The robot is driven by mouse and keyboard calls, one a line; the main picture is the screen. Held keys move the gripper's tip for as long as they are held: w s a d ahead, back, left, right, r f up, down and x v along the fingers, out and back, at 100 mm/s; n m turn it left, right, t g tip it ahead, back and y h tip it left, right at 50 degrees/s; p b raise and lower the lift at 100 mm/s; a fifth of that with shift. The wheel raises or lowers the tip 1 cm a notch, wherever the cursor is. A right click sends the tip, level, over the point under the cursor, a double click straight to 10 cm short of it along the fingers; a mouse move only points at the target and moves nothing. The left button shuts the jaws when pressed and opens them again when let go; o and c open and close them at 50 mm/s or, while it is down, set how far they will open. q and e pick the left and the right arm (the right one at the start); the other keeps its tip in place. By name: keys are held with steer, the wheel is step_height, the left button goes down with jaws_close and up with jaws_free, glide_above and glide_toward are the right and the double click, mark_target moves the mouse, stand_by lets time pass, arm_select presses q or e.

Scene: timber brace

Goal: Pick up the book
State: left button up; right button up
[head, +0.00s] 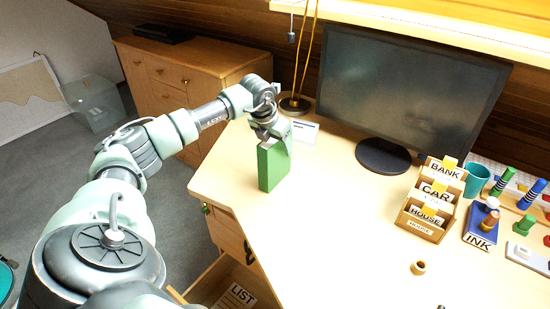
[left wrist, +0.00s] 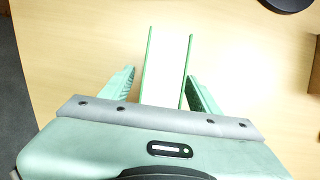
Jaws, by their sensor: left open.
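The green book (head: 274,164) stands upright on the desk near its left corner, in the head view. My left gripper (head: 272,130) is right above it, pointing down. In the left wrist view the book (left wrist: 166,62) shows its white page edge between two green covers. The open fingers of my left gripper (left wrist: 160,90) lie on either side of the book, with a small gap at the left finger; the right finger is close to the cover, and I cannot tell if it touches. My right gripper is not in view.
A monitor (head: 412,90) stands behind on the desk (head: 340,230). A card box (head: 426,212), a teal cup (head: 476,180) and stamps are at the right. A lamp base (head: 294,105) and a small white card (head: 304,131) are behind the book. An open drawer (head: 222,278) is below the desk.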

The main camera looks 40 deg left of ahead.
arm_select(q)
jaws_close()
steer(key=shift+r, duration=0.1)
stand_by(1.2)
